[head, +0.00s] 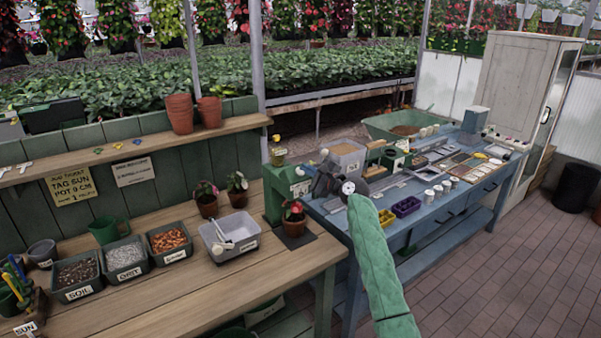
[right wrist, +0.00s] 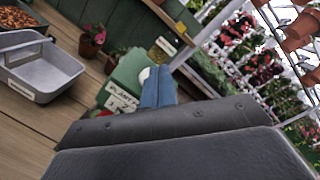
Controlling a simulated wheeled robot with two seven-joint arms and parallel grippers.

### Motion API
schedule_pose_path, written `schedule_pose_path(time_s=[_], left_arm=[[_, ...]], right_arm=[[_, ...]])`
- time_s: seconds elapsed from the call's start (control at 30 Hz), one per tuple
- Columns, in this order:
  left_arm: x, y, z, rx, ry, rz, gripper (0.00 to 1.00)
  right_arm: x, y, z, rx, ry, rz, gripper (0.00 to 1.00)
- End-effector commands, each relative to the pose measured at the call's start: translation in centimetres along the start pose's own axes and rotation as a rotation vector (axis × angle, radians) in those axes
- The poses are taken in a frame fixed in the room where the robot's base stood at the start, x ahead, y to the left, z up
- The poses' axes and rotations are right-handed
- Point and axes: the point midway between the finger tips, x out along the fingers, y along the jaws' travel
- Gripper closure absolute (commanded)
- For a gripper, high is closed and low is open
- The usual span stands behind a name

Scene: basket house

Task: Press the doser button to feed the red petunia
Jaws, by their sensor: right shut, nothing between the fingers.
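The green doser (head: 277,205) stands at the right end of the wooden bench. In the right wrist view the doser (right wrist: 130,72) shows a lettered front and a round white button (right wrist: 144,77). The red petunia (head: 294,213) stands upright in a small pot on a dark pad in front of the doser. My right gripper (head: 316,182) is shut and empty, close beside the doser. In the right wrist view its blue fingers (right wrist: 158,76) lie just beside the button; I cannot tell whether they touch it. My left gripper is not in view.
Two more potted plants (head: 207,203) (head: 238,195) stand left of the doser. A grey tray (head: 247,245) and labelled bins of soil (head: 78,292), grit and orange bits lie further left. A blue table (head: 420,215) with cups and purple trays stands right of the doser.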

Motion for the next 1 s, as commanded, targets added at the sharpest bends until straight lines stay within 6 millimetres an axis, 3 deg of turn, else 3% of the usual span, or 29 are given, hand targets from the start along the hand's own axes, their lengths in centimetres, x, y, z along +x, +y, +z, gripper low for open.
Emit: schedule_pose_path(time_s=[1.0], left_arm=[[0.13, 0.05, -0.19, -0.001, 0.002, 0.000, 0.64]], right_arm=[[0.53, 0.35, -0.33, 0.000, -0.001, -0.001, 1.00]])
